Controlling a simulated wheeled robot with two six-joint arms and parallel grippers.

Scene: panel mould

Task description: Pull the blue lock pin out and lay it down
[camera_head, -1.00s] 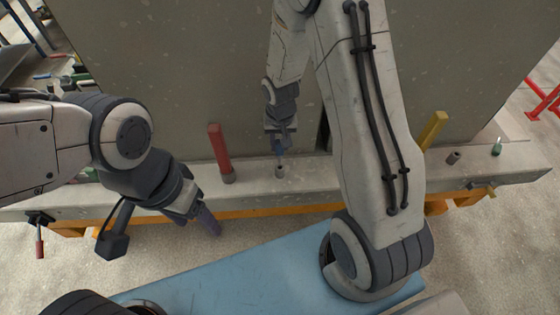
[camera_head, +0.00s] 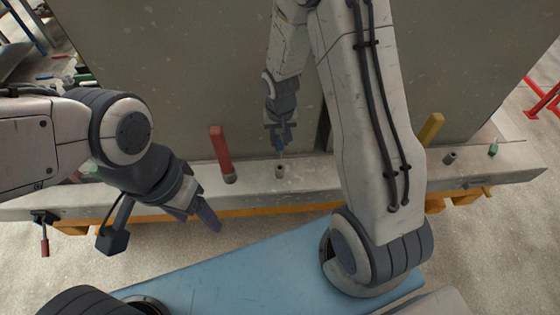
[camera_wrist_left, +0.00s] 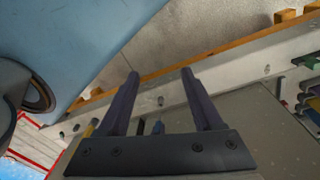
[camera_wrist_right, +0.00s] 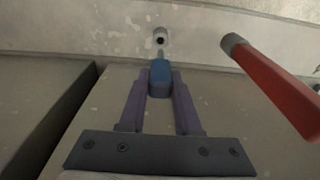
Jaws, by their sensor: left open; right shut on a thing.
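The blue lock pin (camera_head: 279,142) is upright in my right gripper (camera_head: 280,136), in front of the grey panel. Its thin grey shaft points down at a small round socket (camera_head: 281,171) on the concrete ledge. The right wrist view shows the blue grip (camera_wrist_right: 160,78) between both fingers and the socket (camera_wrist_right: 160,36) just beyond the shaft tip. The tip appears to be just clear of the socket; any gap is small. My left gripper (camera_head: 205,220) is open and empty in front of the ledge, and its spread fingers fill the left wrist view (camera_wrist_left: 160,74).
A red handle (camera_head: 220,150) stands left of the socket and a yellow handle (camera_head: 432,128) further right. A dark fitting (camera_head: 450,158) and a green one (camera_head: 493,150) sit at the ledge's right end. The ledge's top (camera_head: 310,176) is clear around the socket.

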